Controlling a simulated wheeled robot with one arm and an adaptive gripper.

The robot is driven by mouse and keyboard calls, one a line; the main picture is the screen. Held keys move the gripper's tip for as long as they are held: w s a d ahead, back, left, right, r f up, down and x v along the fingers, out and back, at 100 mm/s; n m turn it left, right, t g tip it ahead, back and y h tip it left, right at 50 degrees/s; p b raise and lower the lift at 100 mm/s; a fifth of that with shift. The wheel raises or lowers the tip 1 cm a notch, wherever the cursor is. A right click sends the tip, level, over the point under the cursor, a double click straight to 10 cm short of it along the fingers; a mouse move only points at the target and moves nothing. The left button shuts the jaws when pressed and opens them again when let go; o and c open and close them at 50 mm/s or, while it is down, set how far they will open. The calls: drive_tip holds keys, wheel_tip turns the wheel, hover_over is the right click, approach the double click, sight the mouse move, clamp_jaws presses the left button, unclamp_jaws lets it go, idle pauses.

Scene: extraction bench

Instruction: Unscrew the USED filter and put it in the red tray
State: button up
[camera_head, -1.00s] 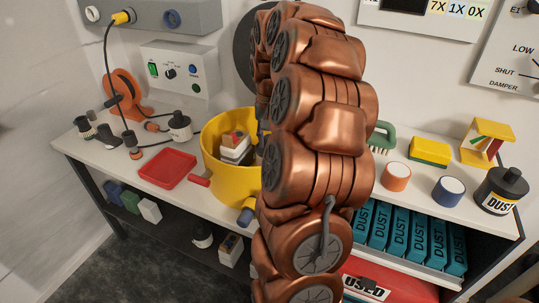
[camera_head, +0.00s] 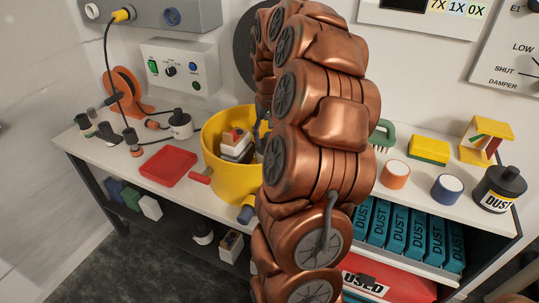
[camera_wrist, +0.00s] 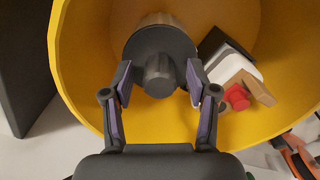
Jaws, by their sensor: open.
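The wrist view shows a dark round cap with a ribbed knob (camera_wrist: 159,74) on a tan body, inside the yellow round container (camera_wrist: 85,60); I cannot read any label on it, so I cannot tell if it is the USED filter. My gripper (camera_wrist: 159,68) is open, with one finger on each side of this cap; I cannot tell if they touch it. In the head view my copper arm hides the gripper and part of the yellow container (camera_head: 225,180). The red tray (camera_head: 167,167) lies on the bench left of the container.
A white and black block with red and tan parts (camera_wrist: 235,75) sits in the container, right of the cap. Dark fittings and a cable stand behind the tray. A red box marked USED (camera_head: 385,280) and several teal DUST boxes (camera_head: 400,235) are below the bench top.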

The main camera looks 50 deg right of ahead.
drive_tip(key=shift+d+f+m+b, duration=0.1)
drive_tip(key=shift+f+m+b, duration=0.1)
drive_tip(key=shift+m+b, duration=0.55)
drive_tip(key=m+b, duration=0.2)
drive_tip(key=m, duration=0.2)
drive_tip(key=shift+m+b, duration=0.25)
drive_tip(key=shift+b, duration=0.1)
drive_tip(key=m+b, duration=0.1)
drive_tip(key=m, duration=0.2)
drive_tip(key=shift+r, duration=0.1)
drive_tip(key=m, duration=0.4)
drive_tip(key=shift+r+b, duration=0.1)
drive_tip(key=shift+b, duration=0.3)
drive_tip(key=m, duration=0.4)
drive_tip(key=shift+r+p, duration=0.1)
drive_tip(key=shift+p, duration=0.25)
drive_tip(key=m+p, duration=0.1)
drive_tip(key=m, duration=0.2)
drive_tip(key=shift+m, duration=0.3)
drive_tip(key=m+p, duration=0.4)
drive_tip(key=m, duration=0.1)
drive_tip(key=shift+r+m, duration=0.2)
drive_tip(key=shift+m, duration=0.1)
drive_tip(key=shift+f+m+p, duration=0.25)
drive_tip(key=shift+m+p, duration=0.1)
drive_tip(key=shift+m, duration=0.35)
